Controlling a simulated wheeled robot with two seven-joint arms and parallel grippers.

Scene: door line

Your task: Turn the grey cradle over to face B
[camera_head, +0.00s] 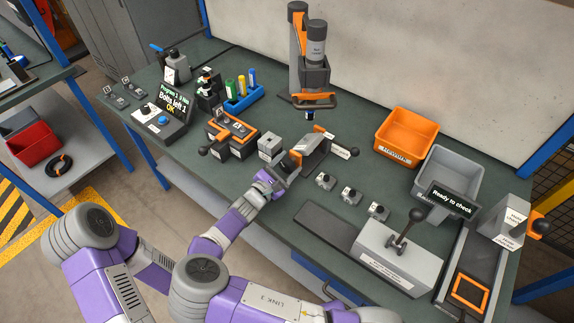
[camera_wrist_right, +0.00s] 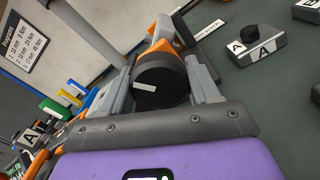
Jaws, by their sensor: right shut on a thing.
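The grey cradle (camera_head: 316,147) lies across the middle of the bench, with an orange part on its near-left end and a white label toward its right end. Its face letter is too small to read. My right gripper (camera_head: 279,176) is at the cradle's near-left end. In the right wrist view the gripper (camera_wrist_right: 163,82) is shut on a black round knob (camera_wrist_right: 160,82) with a white mark; the orange part and grey body show behind it. Fingers cover the knob's sides. My left gripper is not in view.
Several small grey blocks (camera_head: 350,195) stand right of the cradle; one in the wrist view shows A. A grey block (camera_head: 270,146) and an orange-black fixture (camera_head: 232,137) stand left. The tool post (camera_head: 312,70) is behind. Orange (camera_head: 390,150) and grey bins stand right.

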